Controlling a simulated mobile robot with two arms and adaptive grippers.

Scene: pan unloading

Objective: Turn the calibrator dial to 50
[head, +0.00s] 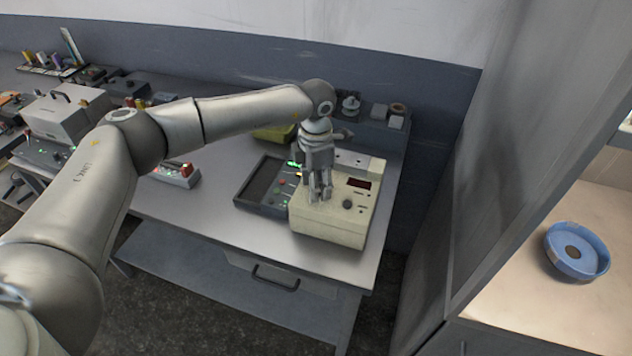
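The calibrator seems to be the beige box (330,231) near the right end of the bench, with a dark red display (359,183) and a small dark knob (347,203) on its top panel. My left gripper (320,197) points down over the left part of that panel, left of the knob, with its fingertips close to the surface. The fingers are too small to tell whether they are open or shut, or whether they touch anything. They hide part of the panel, and any dial beneath them is not visible. No dial numbers are readable. My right gripper is not in view.
A dark panel unit (262,187) with lit buttons adjoins the box's left side. A small control box (175,174) stands further left. Small items sit on a shelf behind (372,122). A grey wall (510,130) rises on the right; beyond it lies a blue round dish (578,268).

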